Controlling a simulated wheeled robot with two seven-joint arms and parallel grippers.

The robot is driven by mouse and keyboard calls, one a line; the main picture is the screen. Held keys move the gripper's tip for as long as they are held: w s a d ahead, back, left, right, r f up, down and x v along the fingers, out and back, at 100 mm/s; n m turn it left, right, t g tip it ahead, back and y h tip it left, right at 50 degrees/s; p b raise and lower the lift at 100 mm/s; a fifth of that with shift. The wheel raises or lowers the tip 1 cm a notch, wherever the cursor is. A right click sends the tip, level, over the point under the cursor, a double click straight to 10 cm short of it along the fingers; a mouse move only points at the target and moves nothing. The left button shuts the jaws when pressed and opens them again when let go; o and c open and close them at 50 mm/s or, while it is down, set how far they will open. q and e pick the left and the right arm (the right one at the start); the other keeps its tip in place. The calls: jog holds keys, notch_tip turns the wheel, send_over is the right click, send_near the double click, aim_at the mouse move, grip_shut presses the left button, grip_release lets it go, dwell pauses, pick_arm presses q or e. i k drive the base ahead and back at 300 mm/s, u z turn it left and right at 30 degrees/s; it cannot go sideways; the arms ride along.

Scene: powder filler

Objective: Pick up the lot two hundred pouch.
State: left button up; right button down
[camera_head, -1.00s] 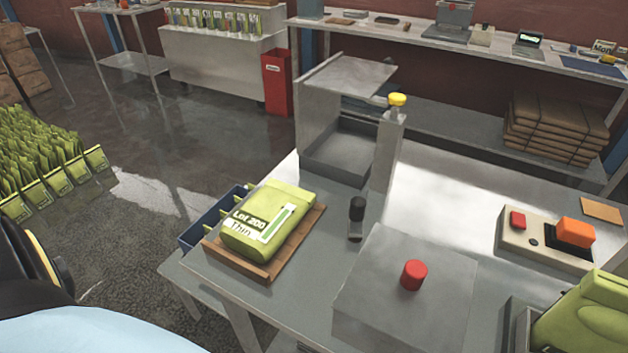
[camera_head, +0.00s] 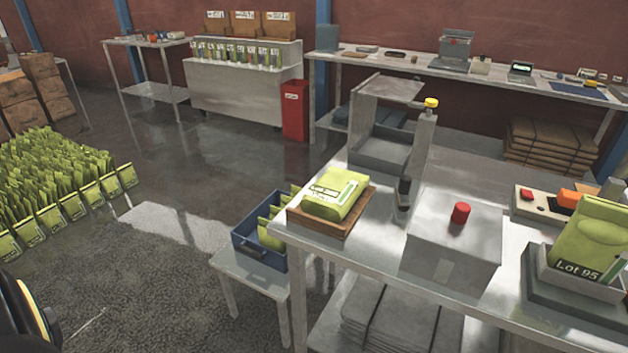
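The lot 200 pouch (camera_head: 336,193) is a plump yellow-green bag with a white label. It lies flat on a wooden tray (camera_head: 330,226) at the near left corner of the metal table. Its label print is too small to read clearly now, but it read "Lot 200" in the earlier view. Nothing is touching it. Neither of my grippers is in view. Only a dark, yellow-edged piece, probably part of me, shows at the lower left edge.
A blue bin (camera_head: 262,252) with green pouches stands on a low stand left of the table. A grey box with a red button (camera_head: 461,212), a black-handled lever (camera_head: 404,194) and a Lot 95 pouch (camera_head: 592,240) are on the table. Many pouches (camera_head: 58,185) cover the left floor.

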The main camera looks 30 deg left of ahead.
aim_at(331, 198)
jog(key=u, duration=1.1)
jog(key=i, duration=0.1)
jog(key=u, duration=0.2)
